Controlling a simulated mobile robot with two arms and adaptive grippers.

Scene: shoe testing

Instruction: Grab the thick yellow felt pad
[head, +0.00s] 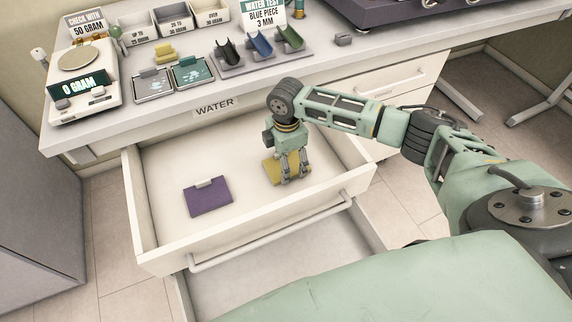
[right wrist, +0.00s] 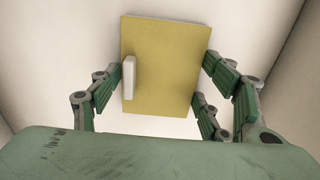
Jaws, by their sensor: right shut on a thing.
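The thick yellow felt pad (head: 272,172) lies in the open drawer labelled WATER, under my right gripper (head: 293,180). In the right wrist view the pad (right wrist: 165,65) is a flat yellow rectangle with a raised pale tab (right wrist: 129,77) near its left edge. My right gripper (right wrist: 163,88) is shut on the pad, with fingers at its left and right sides. The gripper points down and partly hides the pad in the head view. My left gripper is not in view.
A purple pad (head: 207,197) with a grey tab lies left in the drawer (head: 160,232). The drawer walls stand close around. On the table above are a scale (head: 80,85), two grey trays (head: 153,85), coloured holders (head: 261,46) and small bins (head: 174,20).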

